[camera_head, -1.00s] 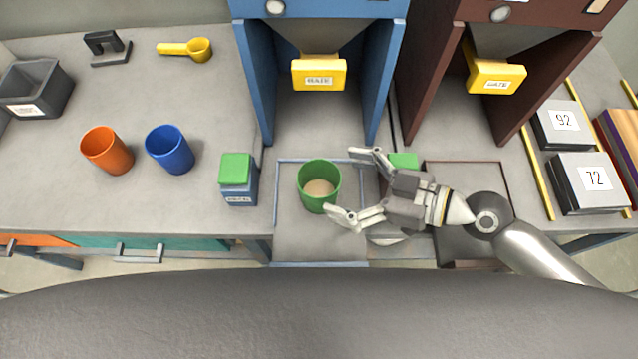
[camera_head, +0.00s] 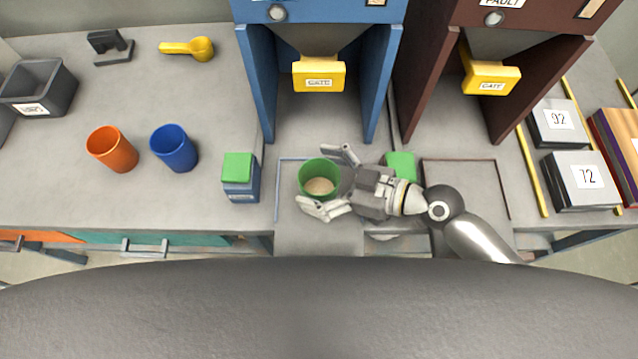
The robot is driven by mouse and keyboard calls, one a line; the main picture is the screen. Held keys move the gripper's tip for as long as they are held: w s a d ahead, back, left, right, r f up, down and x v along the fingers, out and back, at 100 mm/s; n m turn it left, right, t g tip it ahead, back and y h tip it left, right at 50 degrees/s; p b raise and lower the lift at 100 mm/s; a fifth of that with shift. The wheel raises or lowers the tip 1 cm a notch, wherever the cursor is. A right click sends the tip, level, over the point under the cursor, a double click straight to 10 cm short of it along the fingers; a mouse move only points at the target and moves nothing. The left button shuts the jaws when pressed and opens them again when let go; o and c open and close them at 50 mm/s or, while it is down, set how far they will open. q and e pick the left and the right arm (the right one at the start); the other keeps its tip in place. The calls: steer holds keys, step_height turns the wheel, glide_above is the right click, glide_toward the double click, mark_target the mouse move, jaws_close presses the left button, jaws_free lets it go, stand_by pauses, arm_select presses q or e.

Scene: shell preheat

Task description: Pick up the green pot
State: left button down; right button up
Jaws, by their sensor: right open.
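The green pot (camera_head: 308,186) stands upright inside the blue-outlined square in front of the blue machine. It holds some beige material. My right gripper (camera_head: 325,180) is open, with its fingers on either side of the pot, one behind it and one in front. The palm is just to the right of the pot. I cannot tell whether the fingers touch it. My left gripper is not in view.
The blue machine (camera_head: 255,85) with a yellow gate (camera_head: 319,86) stands behind the pot. A blue box with a green top (camera_head: 238,167) is to its left. A blue cup (camera_head: 173,150) and an orange cup (camera_head: 112,150) stand further left. A green-topped block (camera_head: 400,165) is behind my right wrist.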

steer(key=c, duration=1.2)
steer(key=shift+c, duration=0.2)
steer(key=shift+r+p, duration=0.55)
steer(key=shift+r, duration=0.3)
steer(key=s+a+r+p, duration=0.2)
steer(key=s+r+p, duration=0.3)
steer(key=s+p, duration=0.1)
steer(key=s+a+r+p, duration=0.2)
steer(key=s+r+p, duration=0.4)
steer(key=s+p, duration=0.1)
steer(key=shift+s+a+r+p, duration=0.15)
steer(key=shift+a+r+p, duration=0.1)
steer(key=shift+p, duration=0.25)
